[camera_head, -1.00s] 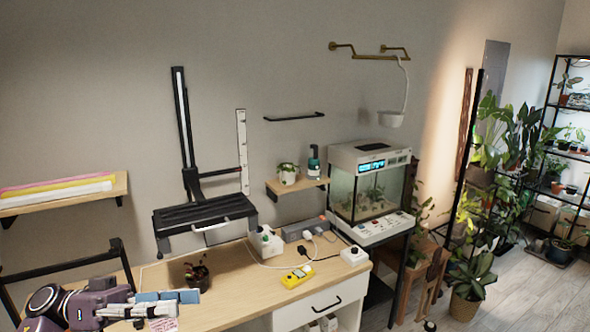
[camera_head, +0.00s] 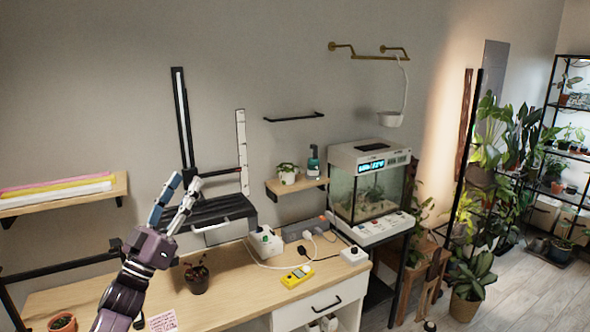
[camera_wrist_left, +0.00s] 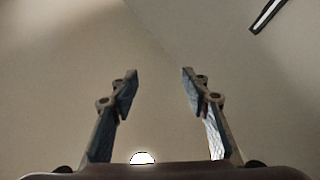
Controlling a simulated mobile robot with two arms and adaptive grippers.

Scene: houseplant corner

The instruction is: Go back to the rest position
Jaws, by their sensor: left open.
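My left gripper (camera_head: 182,188) is raised in front of the black shelf unit over the wooden desk (camera_head: 235,292). Its fingers point up and slightly right, and nothing is between them. In the left wrist view the left gripper (camera_wrist_left: 160,75) shows two blue-padded fingers spread well apart, with bare wall and ceiling behind. The gripper hides part of the black shelf (camera_head: 220,212). My right gripper is not in either view.
A dark potted plant (camera_head: 196,278) stands on the desk right of my left arm. A terracotta pot (camera_head: 63,323) and a pink note (camera_head: 163,321) are near the front. A yellow meter (camera_head: 297,277) and power sockets (camera_head: 266,240) are to the right.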

